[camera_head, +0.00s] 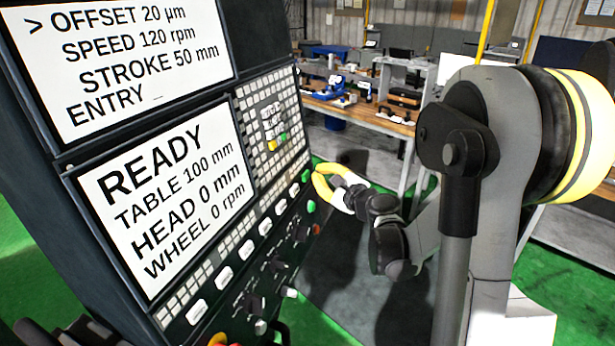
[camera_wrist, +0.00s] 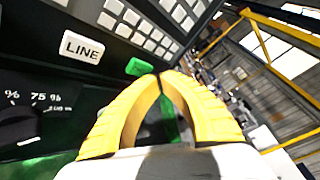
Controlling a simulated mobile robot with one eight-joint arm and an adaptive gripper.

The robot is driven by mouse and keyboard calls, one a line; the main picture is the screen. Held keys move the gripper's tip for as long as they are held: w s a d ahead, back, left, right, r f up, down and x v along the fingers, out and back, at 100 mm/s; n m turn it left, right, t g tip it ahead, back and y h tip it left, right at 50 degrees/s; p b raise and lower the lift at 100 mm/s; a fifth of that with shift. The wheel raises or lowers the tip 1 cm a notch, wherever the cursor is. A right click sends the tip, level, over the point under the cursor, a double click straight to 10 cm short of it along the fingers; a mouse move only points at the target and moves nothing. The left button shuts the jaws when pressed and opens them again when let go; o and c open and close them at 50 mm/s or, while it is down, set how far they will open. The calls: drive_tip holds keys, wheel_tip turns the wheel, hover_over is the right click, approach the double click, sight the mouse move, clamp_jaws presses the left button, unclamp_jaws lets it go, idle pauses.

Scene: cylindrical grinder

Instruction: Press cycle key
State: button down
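A control panel (camera_head: 205,235) stands at the left of the head view. A row of white keys ends at its right in a green key (camera_head: 306,176), which also shows in the wrist view (camera_wrist: 139,67). I cannot read any label on it, so I cannot confirm it is the cycle key. A white key marked LINE (camera_wrist: 81,46) is left of it. My gripper (camera_head: 316,176) has yellow fingers with the tips together and nothing visible held. In the wrist view the tips (camera_wrist: 163,76) appear just right of the green key; I cannot tell whether they touch it.
The upper screen (camera_head: 120,55) shows OFFSET 20 µm; the lower screen (camera_head: 160,190) shows READY. Dark knobs (camera_head: 278,264), another green button (camera_head: 311,206) and a red one (camera_head: 316,229) sit below the key row. A workbench (camera_head: 375,118) stands behind.

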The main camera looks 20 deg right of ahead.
drive_tip(key=shift+w+a+f, duration=0.1)
drive_tip(key=shift+w+a, duration=0.15)
drive_tip(key=shift+w, duration=0.05)
